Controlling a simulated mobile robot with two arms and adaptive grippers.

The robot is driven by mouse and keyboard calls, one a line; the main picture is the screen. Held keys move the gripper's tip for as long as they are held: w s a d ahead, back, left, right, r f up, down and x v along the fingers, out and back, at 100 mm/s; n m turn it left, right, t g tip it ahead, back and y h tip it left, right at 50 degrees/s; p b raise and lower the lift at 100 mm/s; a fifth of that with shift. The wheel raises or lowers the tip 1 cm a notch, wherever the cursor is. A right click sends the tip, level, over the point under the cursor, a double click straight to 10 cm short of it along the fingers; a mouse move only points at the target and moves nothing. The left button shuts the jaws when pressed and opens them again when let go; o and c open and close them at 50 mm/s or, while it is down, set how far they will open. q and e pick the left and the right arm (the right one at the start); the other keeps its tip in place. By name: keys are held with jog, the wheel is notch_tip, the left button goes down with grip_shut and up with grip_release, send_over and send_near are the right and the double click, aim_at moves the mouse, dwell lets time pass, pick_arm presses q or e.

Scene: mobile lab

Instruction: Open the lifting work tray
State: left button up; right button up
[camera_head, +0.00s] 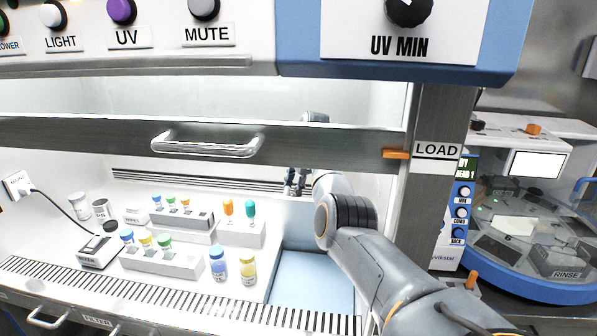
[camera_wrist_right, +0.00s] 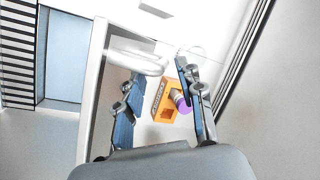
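My right arm reaches under the raised glass front into the cabinet, and its gripper (camera_head: 294,183) is near the back wall, small and partly hidden by my arm. In the right wrist view this gripper (camera_wrist_right: 160,76) has its two blue-grey fingers apart, with nothing clearly held. A rounded pale metal handle (camera_wrist_right: 140,61) lies at the fingertips; I cannot tell whether they touch it. A pale panel edge (camera_wrist_right: 92,85) runs beside the left finger; I cannot tell whether it is the work tray. An orange block (camera_wrist_right: 165,101) with a purple-capped item (camera_wrist_right: 180,101) shows between the fingers. My left gripper is not in view.
The sash (camera_head: 90,130) with its bar handle (camera_head: 207,143) crosses above my arm. Racks of colored vials (camera_head: 165,262) stand left of it inside the cabinet. A blue mat (camera_head: 310,287) lies bare below it. A round-lidded machine (camera_head: 530,240) stands outside at right.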

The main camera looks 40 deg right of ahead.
jog(key=v, duration=0.7)
jog(key=shift+r, duration=0.15)
jog(key=shift+a, duration=0.1)
